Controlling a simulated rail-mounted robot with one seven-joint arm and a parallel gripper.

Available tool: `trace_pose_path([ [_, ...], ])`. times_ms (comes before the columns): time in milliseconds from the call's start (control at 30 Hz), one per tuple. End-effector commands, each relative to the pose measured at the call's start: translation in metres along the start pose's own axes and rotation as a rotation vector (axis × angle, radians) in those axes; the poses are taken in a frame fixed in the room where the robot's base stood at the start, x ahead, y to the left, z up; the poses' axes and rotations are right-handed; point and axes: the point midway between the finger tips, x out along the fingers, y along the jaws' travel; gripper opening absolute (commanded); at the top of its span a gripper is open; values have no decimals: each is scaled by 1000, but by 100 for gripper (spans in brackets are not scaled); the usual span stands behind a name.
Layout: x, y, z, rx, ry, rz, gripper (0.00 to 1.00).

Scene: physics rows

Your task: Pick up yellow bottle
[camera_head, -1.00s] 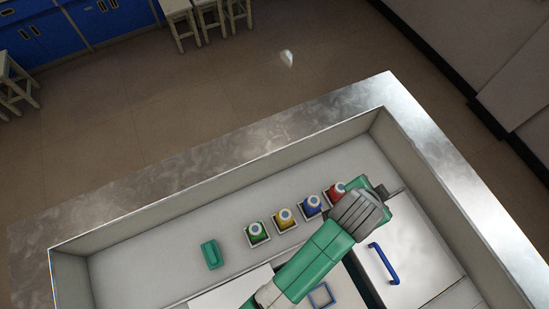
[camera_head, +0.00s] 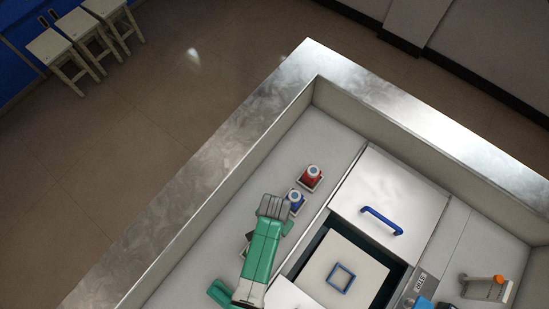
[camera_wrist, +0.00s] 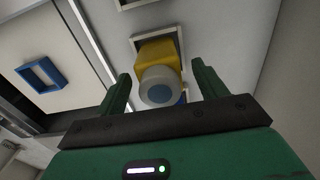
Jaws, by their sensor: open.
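The yellow bottle (camera_wrist: 154,54) has a pale round cap with a blue-grey top and sits in a square white-edged holder (camera_wrist: 181,37) in the wrist view. My gripper (camera_wrist: 160,72) is open, with one finger on each side of the bottle and visible gaps between. In the head view my gripper (camera_head: 273,206) is just left of the blue bottle (camera_head: 295,199), and my arm hides the yellow bottle there.
A red bottle (camera_head: 312,174) stands in its holder beyond the blue one. To the right are a white lid with a blue handle (camera_head: 381,220) and a blue square frame (camera_head: 341,277). Raised walls border the worktop.

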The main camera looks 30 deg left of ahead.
Motion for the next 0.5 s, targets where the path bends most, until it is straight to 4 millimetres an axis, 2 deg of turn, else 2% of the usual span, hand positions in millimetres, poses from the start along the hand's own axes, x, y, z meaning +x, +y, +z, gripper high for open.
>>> trace_pose_path([
  [133, 24, 1, 0, -1, -1, 1, 71],
  [400, 28, 1, 0, -1, 2, 0, 71],
  [500, 28, 1, 0, 0, 1, 0, 53],
])
